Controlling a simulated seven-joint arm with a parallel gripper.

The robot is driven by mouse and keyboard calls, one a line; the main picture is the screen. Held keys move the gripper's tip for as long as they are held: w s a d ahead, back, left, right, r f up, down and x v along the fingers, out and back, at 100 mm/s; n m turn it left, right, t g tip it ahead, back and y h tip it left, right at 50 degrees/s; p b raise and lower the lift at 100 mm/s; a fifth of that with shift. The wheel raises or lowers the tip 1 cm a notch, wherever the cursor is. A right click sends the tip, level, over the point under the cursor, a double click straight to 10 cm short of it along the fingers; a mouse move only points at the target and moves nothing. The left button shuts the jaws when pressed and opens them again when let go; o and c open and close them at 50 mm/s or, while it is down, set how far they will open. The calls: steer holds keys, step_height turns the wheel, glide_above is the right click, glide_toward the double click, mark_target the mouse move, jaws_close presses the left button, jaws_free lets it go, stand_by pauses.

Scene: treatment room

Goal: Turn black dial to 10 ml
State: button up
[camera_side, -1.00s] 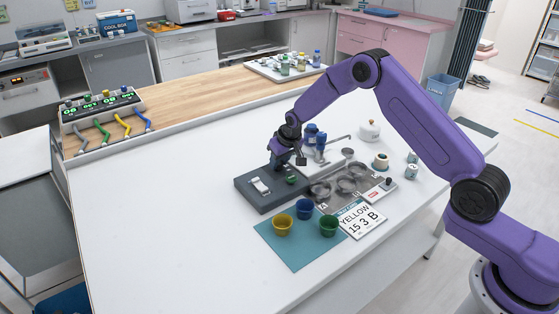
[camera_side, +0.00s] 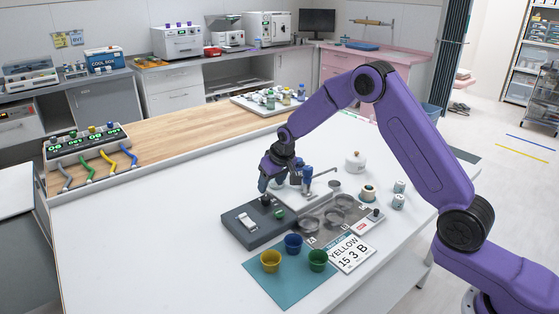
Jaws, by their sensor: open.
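A dark grey box (camera_side: 238,232) lies on the white table with a white switch (camera_side: 248,221) and a green button (camera_side: 280,212) on top. A small black knob (camera_side: 266,201), apparently the black dial, shows near the box's back edge, partly hidden by my gripper. My gripper (camera_side: 267,194) points down just above that knob, jaws open. I cannot tell whether the fingers touch it. Any scale marks are too small to read. Another small black knob (camera_side: 376,212) stands on a white device with a red display (camera_side: 365,224), right of the gripper.
The table's left is clear.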

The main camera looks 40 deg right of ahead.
steer(key=v, duration=1)
steer(key=shift+r, duration=0.15)
steer(key=shift+s, duration=0.15)
steer(key=s+a+r+n+g+y, duration=0.1)
steer(key=s+a+n, duration=0.25)
steer(key=s, duration=0.65)
steer(key=s+a+r+n+g, duration=0.1)
steer(key=s+a+r+n, duration=0.2)
steer(key=s, duration=0.8)
steer(key=s+d+f+n+g, duration=0.1)
steer(key=s+d+n, duration=0.1)
steer(key=s, duration=0.9)
steer(key=s+d+f+n+g, duration=0.1)
steer(key=s+d+n, duration=0.2)
steer(key=s, duration=0.8)
steer(key=shift+d+f+n+h, duration=0.2)
steer(key=shift+d+n+h, duration=0.1)
steer(key=shift+n, duration=0.25)
